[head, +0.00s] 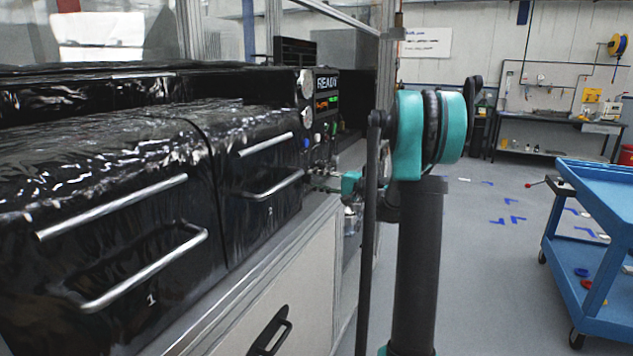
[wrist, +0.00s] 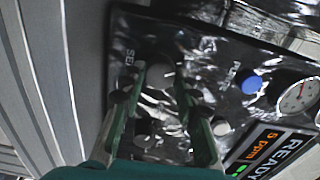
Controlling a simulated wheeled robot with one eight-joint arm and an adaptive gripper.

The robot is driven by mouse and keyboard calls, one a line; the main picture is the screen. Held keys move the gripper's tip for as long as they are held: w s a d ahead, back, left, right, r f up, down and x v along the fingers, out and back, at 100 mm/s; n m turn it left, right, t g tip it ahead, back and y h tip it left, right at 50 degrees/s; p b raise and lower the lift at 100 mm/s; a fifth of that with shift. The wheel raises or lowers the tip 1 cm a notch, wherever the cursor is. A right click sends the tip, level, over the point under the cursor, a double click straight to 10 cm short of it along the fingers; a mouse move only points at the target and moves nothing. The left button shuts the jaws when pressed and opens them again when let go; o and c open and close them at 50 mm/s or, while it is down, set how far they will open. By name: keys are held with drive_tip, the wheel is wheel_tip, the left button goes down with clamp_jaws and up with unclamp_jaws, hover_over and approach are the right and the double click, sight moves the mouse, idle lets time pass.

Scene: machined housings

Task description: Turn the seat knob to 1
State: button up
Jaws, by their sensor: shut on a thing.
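The seat knob (wrist: 160,76) is a grey round knob on the black control panel, next to a partly covered label beginning "SE" in the wrist view. My gripper (wrist: 160,82) has one finger on each side of the knob and is shut on it. The fingers hide the knob's sides, and I cannot read its pointer or number marks. In the head view my gripper (head: 322,178) reaches the lower part of the panel from the right, and the knob cannot be made out there.
A blue button (wrist: 250,83), a gauge (wrist: 298,95) and a display (wrist: 272,152) reading READY and 5 ppm sit beside the knob. Drawers with metal bar handles (head: 145,270) stand left. A blue cart (head: 600,210) stands right, with open floor between.

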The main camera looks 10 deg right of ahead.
idle(0.3)
drive_tip(key=o, duration=1.2)
drive_tip(key=shift+c, duration=0.2)
drive_tip(key=shift+d, duration=0.1)
drive_tip(key=v, duration=1.2)
